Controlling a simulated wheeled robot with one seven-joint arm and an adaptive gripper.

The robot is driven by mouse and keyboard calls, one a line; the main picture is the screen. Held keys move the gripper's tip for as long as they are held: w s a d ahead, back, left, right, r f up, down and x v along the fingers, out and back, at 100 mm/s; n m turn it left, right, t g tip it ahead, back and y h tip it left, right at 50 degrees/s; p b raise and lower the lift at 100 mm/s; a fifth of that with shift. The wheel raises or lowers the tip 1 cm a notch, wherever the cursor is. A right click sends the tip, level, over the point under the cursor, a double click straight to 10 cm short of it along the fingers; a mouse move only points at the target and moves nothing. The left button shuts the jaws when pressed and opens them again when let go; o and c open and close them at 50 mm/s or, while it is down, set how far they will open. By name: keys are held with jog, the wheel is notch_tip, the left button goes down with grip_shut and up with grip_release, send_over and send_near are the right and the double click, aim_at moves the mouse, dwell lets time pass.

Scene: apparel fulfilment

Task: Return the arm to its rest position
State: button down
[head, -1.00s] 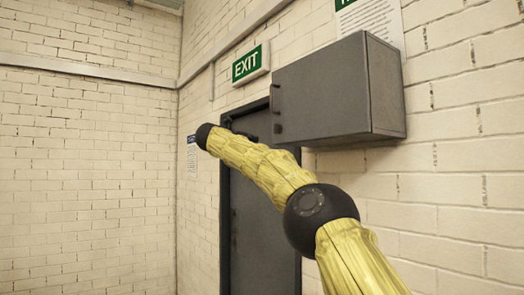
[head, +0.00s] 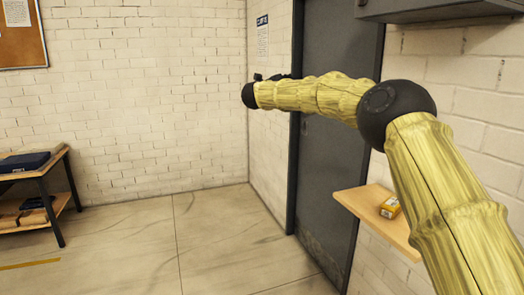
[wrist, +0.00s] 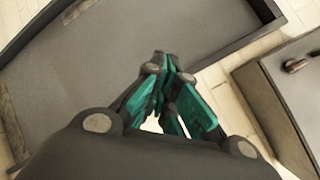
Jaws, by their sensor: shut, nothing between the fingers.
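My arm, in a yellow sleeve with black joints, reaches from the lower right toward the middle in the head view. Its black end (head: 250,94) points left, in front of the wall corner beside the grey door. The gripper's fingers cannot be made out there. In the wrist view my gripper (wrist: 168,62) shows its teal and dark fingers drawn together, with nothing between them. A grey panel, likely the door, lies beyond the fingers.
The grey door (head: 338,130) stands behind my arm. A grey wall cabinet (head: 440,8) is above. A table (head: 50,172) with folded dark clothing stands at left. The middle floor is clear.

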jog(key=a+f+n+t+y, duration=0.15)
jog(key=f+n, duration=0.25)
jog(key=f, duration=0.6)
jog(key=a+f+n+y, duration=0.2)
jog(key=a+f+n, duration=0.15)
jog(key=f, duration=0.65)
jog(key=s+f+n+g+y, duration=0.2)
jog(key=s+f+n, duration=0.4)
jog(key=f, duration=0.8)
jog(key=s+d+f+n+g+y, duration=0.15)
jog(key=s+f+n, duration=0.25)
jog(key=s+f, duration=0.7)
jog(key=s+f+n+g+y, duration=0.1)
jog(key=s+f+n+y, duration=0.3)
jog(key=f, duration=1.4)
jog(key=s+d+f+n+g, duration=0.35)
jog(key=s+f, duration=0.55)
jog(key=s, duration=0.5)
jog(key=s+d+f+n+g, duration=0.35)
jog(key=s+f, duration=0.45)
jog(key=s, duration=0.6)
jog(key=s+d+n+g, duration=0.2)
jog(key=s+d+g, duration=0.1)
jog(key=s, duration=1.3)
jog(key=s+d+f+n+g, duration=0.1)
jog(key=s+d+n+g, duration=0.2)
jog(key=s, duration=1.4)
jog(key=d, duration=0.2)
jog(key=shift+d+f, duration=0.25)
jog(key=shift+d, duration=0.1)
